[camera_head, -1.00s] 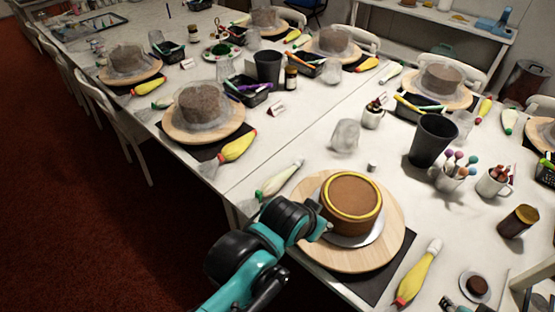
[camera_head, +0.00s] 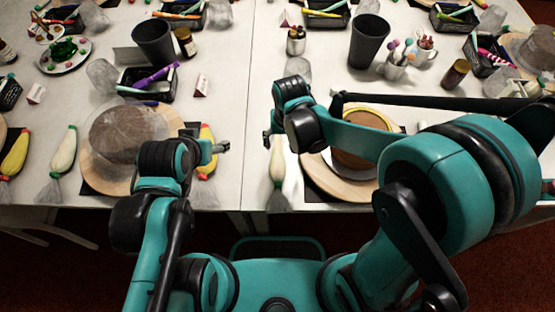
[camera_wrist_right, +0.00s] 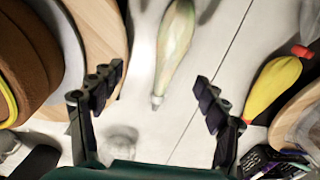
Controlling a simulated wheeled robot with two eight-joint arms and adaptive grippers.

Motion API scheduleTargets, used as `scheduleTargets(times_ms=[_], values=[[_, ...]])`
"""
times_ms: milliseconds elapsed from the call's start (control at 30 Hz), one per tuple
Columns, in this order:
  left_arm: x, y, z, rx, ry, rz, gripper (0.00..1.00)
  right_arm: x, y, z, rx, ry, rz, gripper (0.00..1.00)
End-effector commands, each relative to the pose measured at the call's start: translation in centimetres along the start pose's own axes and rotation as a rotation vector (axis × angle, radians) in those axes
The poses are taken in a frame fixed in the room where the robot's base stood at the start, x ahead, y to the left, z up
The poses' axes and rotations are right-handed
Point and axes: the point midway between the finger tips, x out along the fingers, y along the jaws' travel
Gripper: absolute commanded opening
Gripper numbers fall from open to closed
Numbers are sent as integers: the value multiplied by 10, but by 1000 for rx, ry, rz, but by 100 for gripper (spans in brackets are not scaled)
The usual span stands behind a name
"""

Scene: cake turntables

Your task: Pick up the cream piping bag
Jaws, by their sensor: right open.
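A cream piping bag (camera_head: 277,162) lies on the white table, left of the wooden board with the brown cake. Its upper part is partly hidden by my right gripper (camera_head: 274,138) in the head view. In the right wrist view the cream piping bag (camera_wrist_right: 176,45) lies between and beyond the spread fingers, its narrow tip towards me. My right gripper (camera_wrist_right: 158,95) is open and empty, with the bag apart from both fingers. My left gripper (camera_head: 222,147) is beside a yellow piping bag (camera_head: 207,165); its jaw state is unclear.
The wooden board (camera_head: 318,178) with the cake (camera_head: 362,138) is close right of the bag. A covered cake (camera_head: 125,132) stands left. Another pale bag (camera_head: 64,150) lies farther left. A dark cup (camera_head: 368,42) and a glass (camera_head: 298,68) stand behind.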

Motion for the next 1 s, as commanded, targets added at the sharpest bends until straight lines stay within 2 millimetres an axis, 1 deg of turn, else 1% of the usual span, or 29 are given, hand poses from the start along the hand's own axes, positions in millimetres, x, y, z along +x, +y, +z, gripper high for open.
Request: scheduleTargets(times_ms=[33, 100, 233, 400, 567, 733, 833, 900, 1000], values=[[-3, 0, -2, 0, 0, 0, 71, 6, -8, 0, -4, -19, 7, 75], [-4, 0, -3, 0, 0, 0, 71, 13, -14, 0, -3, -40, 15, 75], [-4, 0, -3, 0, 0, 0, 71, 24, -21, 2, -1, -61, 24, 75], [3, 0, 2, 0, 0, 0, 71, 44, -21, 4, 0, -66, 26, 75], [9, 0, 6, 0, 0, 0, 71, 58, -20, 7, -1, -65, 25, 75], [22, 0, 16, 0, 0, 0, 71, 83, -18, 14, -1, -65, 25, 75], [27, 0, 19, 0, 0, 0, 71, 97, -17, 14, -1, -64, 25, 75], [28, 0, 20, 0, 0, 0, 71, 101, -17, 15, -1, -64, 25, 75], [27, 0, 19, 0, 0, 0, 71, 100, -17, 15, -1, -64, 25, 75]])
